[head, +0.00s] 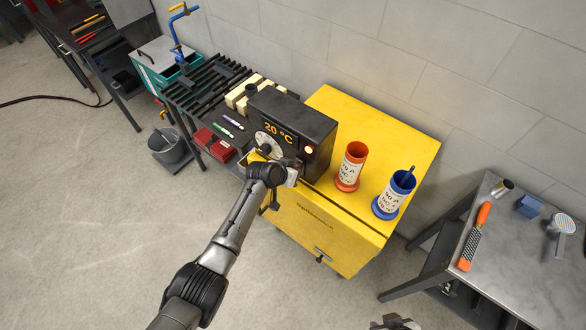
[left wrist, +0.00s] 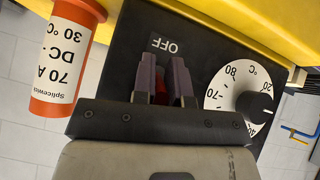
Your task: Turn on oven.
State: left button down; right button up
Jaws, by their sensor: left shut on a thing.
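The oven (head: 318,125) is a dark box on a yellow cabinet. Its display reads 20 °C and a small lamp (head: 309,150) glows on its front. The white temperature dial (head: 266,142) is on the front too and shows in the left wrist view (left wrist: 240,92). My left gripper (left wrist: 162,88) is at the oven front, beside the dial and by the OFF label (left wrist: 168,46). Its fingers are shut on a red switch (left wrist: 161,86), mostly hidden between them. In the head view my wrist hides these fingers. My right gripper (head: 395,322) is at the bottom edge, cut off, away from the oven.
The yellow cabinet (head: 385,130) also holds an orange-red tube (head: 353,165) and a blue tube (head: 392,196). A slatted table (head: 205,88) with a red box (head: 215,145) stands left, a metal table (head: 540,250) right. A bucket (head: 170,147) is on the floor.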

pick_arm(q)
jog(key=shift+r+g+y, duration=0.1)
jog(key=shift+g+y, duration=0.2)
dwell(0.4)
jog(key=c, duration=1.1)
grip_release()
jog(key=shift+c, duration=0.2)
jog(key=shift+s+a+r+p, duration=0.15)
jog(key=shift+a+r+p, duration=0.05)
jog(key=shift+r+p, duration=0.25)
jog(key=p+v, duration=0.1)
jog(key=v, duration=1.1)
jog(key=shift+s+a+r, duration=0.25)
